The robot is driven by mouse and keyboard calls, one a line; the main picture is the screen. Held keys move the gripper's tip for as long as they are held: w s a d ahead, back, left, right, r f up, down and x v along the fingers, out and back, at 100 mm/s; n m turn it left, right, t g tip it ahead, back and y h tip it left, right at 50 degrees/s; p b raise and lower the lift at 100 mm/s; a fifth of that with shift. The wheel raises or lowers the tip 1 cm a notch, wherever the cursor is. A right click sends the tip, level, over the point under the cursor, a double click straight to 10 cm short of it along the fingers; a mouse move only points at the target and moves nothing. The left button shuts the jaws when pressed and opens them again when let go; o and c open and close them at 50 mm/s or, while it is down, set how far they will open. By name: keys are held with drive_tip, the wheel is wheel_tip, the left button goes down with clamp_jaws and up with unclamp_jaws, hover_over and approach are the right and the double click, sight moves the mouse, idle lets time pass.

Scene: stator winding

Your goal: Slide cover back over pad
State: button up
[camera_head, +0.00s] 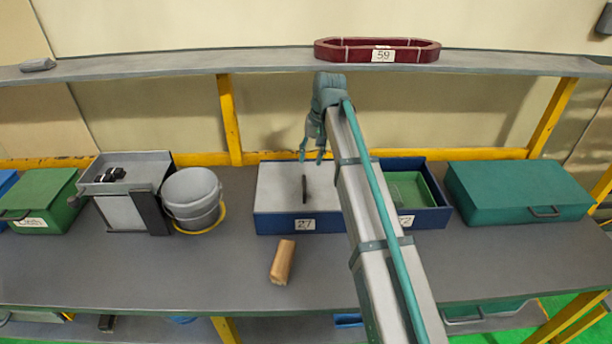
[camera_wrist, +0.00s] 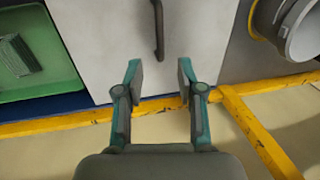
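The light grey cover (camera_head: 277,185) lies over the left part of a long blue tray (camera_head: 270,224) labelled 27. A green pad (camera_head: 408,190) lies exposed in the tray's right part, partly hidden by my arm. My gripper (camera_head: 311,156) is open and empty, above the back of the cover. In the wrist view my gripper (camera_wrist: 160,76) has its two fingers apart, with the cover (camera_wrist: 105,40) below and the handle (camera_wrist: 158,30) beyond the fingertips. The green pad (camera_wrist: 30,45) shows at left.
A grey bucket (camera_head: 191,193) and a grey bin (camera_head: 120,175) stand left. A teal case (camera_head: 518,190) stands right. A tan block (camera_head: 282,262) lies in front on the bench. A shelf (camera_head: 180,61) with a red tray (camera_head: 377,50) runs above. The front bench is mostly clear.

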sight(304, 182)
drive_tip(key=f, duration=0.2)
drive_tip(key=a+f+p, duration=0.1)
drive_tip(key=f, duration=0.2)
drive_tip(key=f+p, duration=0.1)
drive_tip(key=f, duration=0.2)
drive_tip(key=shift+s+a+f, duration=0.1)
drive_tip(key=shift+a+f, duration=0.15)
drive_tip(key=shift+a, duration=0.1)
clamp_jaws()
